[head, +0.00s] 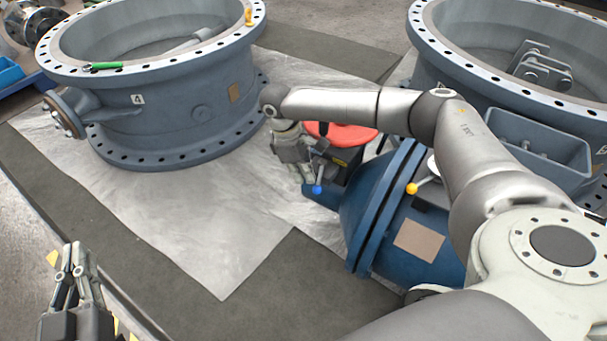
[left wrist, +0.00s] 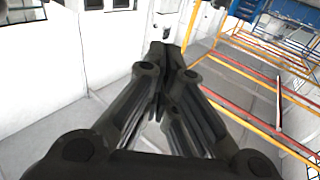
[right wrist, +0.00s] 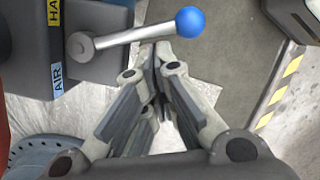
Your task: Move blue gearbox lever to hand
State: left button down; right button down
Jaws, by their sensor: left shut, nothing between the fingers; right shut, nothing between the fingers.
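The blue-knobbed lever (head: 317,188) is on the gearbox unit with the red disc in the head view. In the right wrist view its metal rod runs right from a round pivot to the blue ball (right wrist: 190,22). Labels "HA", partly cut off, and "AIR" (right wrist: 57,82) sit left of the pivot. My right gripper (head: 306,178) is shut and empty, close beside the lever. In the right wrist view its fingertips (right wrist: 162,48) are just below the rod in the picture; I cannot tell whether they touch. My left gripper (head: 74,250) is shut and empty, at lower left, away from the valves.
A yellow-knobbed lever (head: 412,188) stands on the blue gearbox housing (head: 385,215). Two large flanged valve bodies stand at the left (head: 180,110) and right (head: 490,85). A green-handled tool (head: 104,66) lies on the left flange. The plastic sheet (head: 215,230) in front is clear.

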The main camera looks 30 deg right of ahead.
jog(key=shift+r, duration=0.1)
pick_arm(q)
notch_tip(320, 180, down, 19)
jog(key=s+a+g+y+p, duration=0.2)
jog(key=s+g+y+p, duration=0.1)
jog(key=g+p, duration=0.45)
jog(key=s+a+f+g+p, duration=0.2)
jog(key=s+f+g+p, duration=0.1)
jog(key=s+f, duration=0.5)
jog(key=s+a+f+g+y+p, duration=0.1)
jog(key=s+a+f+g+p, duration=0.2)
jog(key=s+f+g, duration=0.2)
jog(key=s+f, duration=0.3)
jog(key=f, duration=0.2)
jog(key=shift+s+n, duration=0.2)
jog(key=shift+n, duration=0.1)
pick_arm(e)
jog(key=shift+s+d+n, duration=0.6)
jog(key=shift+s+n, duration=0.25)
jog(key=shift+n, duration=0.05)
